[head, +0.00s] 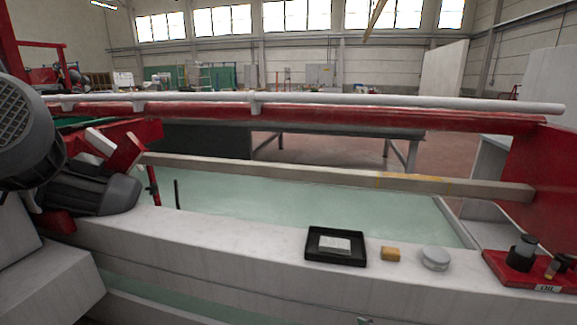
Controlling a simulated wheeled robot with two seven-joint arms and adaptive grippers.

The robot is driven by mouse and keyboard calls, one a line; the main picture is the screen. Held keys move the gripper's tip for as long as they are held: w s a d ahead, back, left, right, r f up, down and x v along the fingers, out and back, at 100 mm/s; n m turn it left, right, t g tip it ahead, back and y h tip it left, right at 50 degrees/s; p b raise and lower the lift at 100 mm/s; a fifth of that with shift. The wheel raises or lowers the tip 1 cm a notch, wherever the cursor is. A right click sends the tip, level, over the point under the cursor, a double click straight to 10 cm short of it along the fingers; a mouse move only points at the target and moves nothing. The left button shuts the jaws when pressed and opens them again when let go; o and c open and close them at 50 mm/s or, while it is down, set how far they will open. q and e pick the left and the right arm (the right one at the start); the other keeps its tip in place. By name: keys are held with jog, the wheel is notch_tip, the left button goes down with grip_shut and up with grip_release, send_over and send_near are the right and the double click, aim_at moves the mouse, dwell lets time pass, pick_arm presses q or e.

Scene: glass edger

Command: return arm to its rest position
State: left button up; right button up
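Neither of my grippers shows in the head view, and I see no part of my arms that I can make out for sure. The glass edger fills the near part of the view, with a pale ledge (210,236) along its front. On the ledge lie a black tray (315,256) with a light card in it, a small tan block (390,254) and a round grey-white lidded tin (435,258). A red tray (504,270) with dark bottles and an oil label sits at the right end.
Dark motors (85,190) stand at the left. A beam (330,176) crosses above the greenish basin (300,208), and a red rail with a white pipe (350,100) runs behind it. A tiny, unclear object (364,320) shows at the bottom edge. The ledge left of the black tray is clear.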

pick_arm(q)
jog(key=shift+p, duration=0.45)
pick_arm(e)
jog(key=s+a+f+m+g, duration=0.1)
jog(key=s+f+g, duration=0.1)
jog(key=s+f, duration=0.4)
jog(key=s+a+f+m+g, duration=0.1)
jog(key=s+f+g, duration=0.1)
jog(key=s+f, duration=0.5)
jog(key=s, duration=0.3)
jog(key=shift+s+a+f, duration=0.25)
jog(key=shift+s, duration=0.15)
pick_arm(q)
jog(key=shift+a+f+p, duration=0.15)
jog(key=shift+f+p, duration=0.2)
jog(key=shift+p, duration=0.35)
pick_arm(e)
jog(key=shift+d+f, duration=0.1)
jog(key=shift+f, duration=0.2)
